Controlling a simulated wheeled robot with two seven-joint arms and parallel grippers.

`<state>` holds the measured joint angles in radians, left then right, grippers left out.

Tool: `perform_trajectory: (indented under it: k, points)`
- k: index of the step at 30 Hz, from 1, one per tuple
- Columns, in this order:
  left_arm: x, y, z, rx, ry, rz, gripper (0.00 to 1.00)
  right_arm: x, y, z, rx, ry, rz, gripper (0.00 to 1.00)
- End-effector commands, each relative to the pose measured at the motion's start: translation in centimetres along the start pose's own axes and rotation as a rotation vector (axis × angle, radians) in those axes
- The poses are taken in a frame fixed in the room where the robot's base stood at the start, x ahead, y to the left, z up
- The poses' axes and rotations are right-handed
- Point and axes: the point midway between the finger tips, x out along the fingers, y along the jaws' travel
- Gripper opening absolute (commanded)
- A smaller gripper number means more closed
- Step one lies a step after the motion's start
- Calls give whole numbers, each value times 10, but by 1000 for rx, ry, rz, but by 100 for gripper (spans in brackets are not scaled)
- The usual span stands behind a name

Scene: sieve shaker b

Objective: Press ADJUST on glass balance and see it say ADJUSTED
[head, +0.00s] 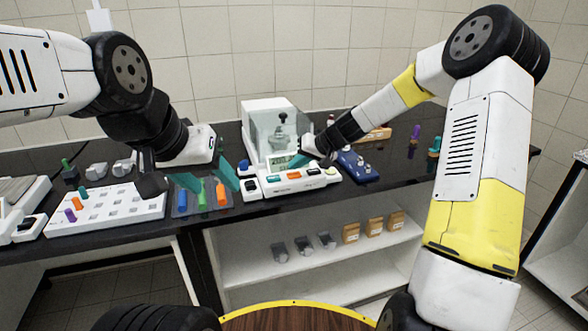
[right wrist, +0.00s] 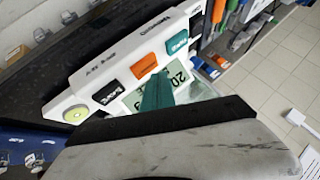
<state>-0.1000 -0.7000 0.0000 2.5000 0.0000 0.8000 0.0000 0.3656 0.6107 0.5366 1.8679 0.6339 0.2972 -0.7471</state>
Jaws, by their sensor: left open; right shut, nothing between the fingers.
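The glass balance (head: 257,113) stands at the middle of the bench, a weight (head: 282,142) inside its clear shield. Its front panel has a teal button (right wrist: 177,41), an orange button (right wrist: 143,66), a black button (right wrist: 108,92) and a round yellow-green button (right wrist: 76,114). Their labels are too small to read surely. The display (right wrist: 176,72) shows digits beginning with 20, partly hidden by my finger. My right gripper (head: 297,161) is shut and empty, its teal tip over the display, behind the buttons. My left gripper (head: 203,184) is open and empty over the small tray, left of the balance.
The small dark tray (head: 178,208) holds orange and green pieces. A white block with holes and coloured pegs (head: 105,208) lies further left. A blue tray (head: 357,166) with metal weights is close to the balance's right. The shelf (head: 265,268) below holds several small items.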

Motion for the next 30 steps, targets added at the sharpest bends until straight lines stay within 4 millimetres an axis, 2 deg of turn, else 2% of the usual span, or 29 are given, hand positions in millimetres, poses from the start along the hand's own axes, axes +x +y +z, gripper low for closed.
perform_trajectory:
  k: [30]
  points:
    - [0,0,0,0,0,0,56,5,4,4,2,-1,0,0]
